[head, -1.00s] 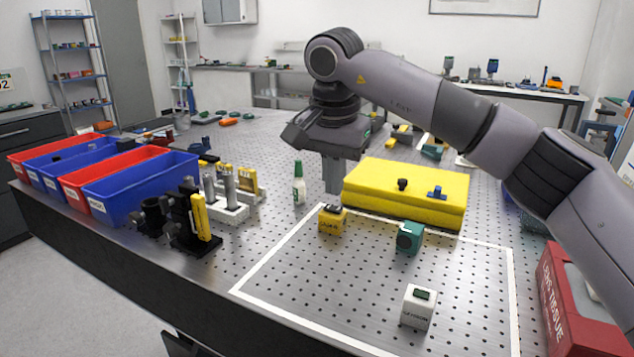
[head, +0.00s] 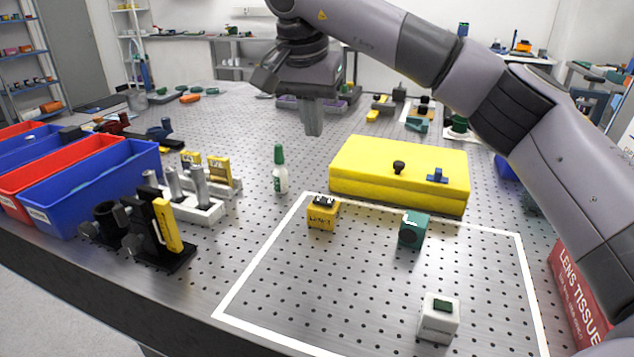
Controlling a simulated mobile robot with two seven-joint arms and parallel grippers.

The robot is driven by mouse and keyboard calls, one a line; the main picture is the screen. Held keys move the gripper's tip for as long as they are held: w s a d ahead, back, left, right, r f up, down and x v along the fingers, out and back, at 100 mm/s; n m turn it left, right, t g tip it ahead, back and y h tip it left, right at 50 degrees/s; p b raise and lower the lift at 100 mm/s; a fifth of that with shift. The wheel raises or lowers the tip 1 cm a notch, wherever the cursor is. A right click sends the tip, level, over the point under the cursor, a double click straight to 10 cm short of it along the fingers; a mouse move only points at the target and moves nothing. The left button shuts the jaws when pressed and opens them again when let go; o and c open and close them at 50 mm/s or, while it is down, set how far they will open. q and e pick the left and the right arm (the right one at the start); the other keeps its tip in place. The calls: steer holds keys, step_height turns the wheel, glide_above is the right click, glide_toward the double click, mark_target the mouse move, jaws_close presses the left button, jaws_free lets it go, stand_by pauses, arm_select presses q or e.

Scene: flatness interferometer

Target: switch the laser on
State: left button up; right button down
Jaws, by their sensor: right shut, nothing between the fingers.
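The laser is most likely the small yellow block (head: 322,214) with a black rocker-like part on top; its label is too small to read surely. It sits inside the white outline at its back left corner. A teal block (head: 413,230) with a dark round face stands to its right, and a white block (head: 438,318) with a dark green top window stands at the front right. My right gripper (head: 313,132) is shut and empty, pointing down above the table, behind and above the yellow block and apart from it. My left gripper is not in view.
A yellow foam block (head: 400,175) with two small knobs lies behind the outline. Black and yellow mounts (head: 165,232) and blue bins (head: 95,192) stand at left, a red tissue box (head: 577,290) at right. The outlined area's middle is clear.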

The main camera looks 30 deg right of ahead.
steer(key=shift+f, duration=0.1)
glide_toward(320, 197)
steer(key=x, duration=0.5)
steer(key=shift+w+d+f, duration=0.1)
steer(key=shift+w+d, duration=0.05)
steer(key=shift+d, duration=0.05)
steer(key=shift+f, duration=0.65)
